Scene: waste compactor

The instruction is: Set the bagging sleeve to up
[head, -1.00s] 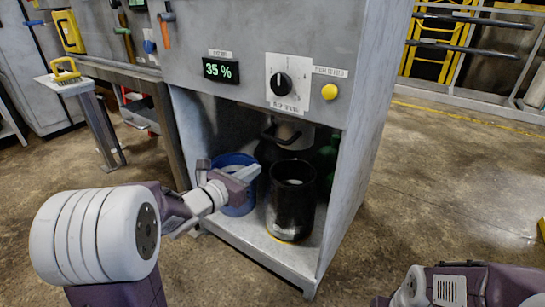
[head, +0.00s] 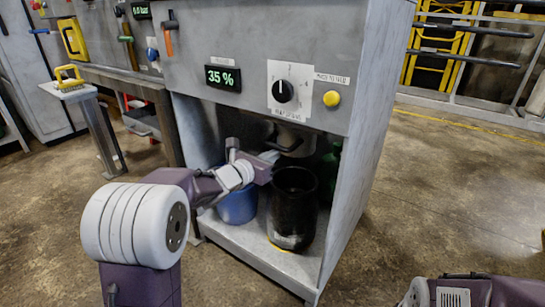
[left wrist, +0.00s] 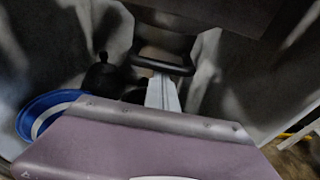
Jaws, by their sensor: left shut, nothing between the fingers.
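The bagging sleeve seems to be the dark round part with a black bar handle (head: 286,148) under the top of the open bay, above the black bin. The handle also shows in the left wrist view (left wrist: 163,66). My left gripper (head: 271,157) reaches into the bay from the left, just left of the handle. In the left wrist view its pale shut fingers (left wrist: 163,92) point at the handle from below, with nothing between them. Whether they touch it is unclear. Only part of my right arm shows at the lower right; its gripper is out of view.
A black bin (head: 293,215) stands in the bay below the handle, with a blue bucket (head: 237,207) to its left. A 35 % display (head: 222,78), a black knob (head: 283,91) and a yellow button (head: 332,98) are on the panel above. The right bay wall is close.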

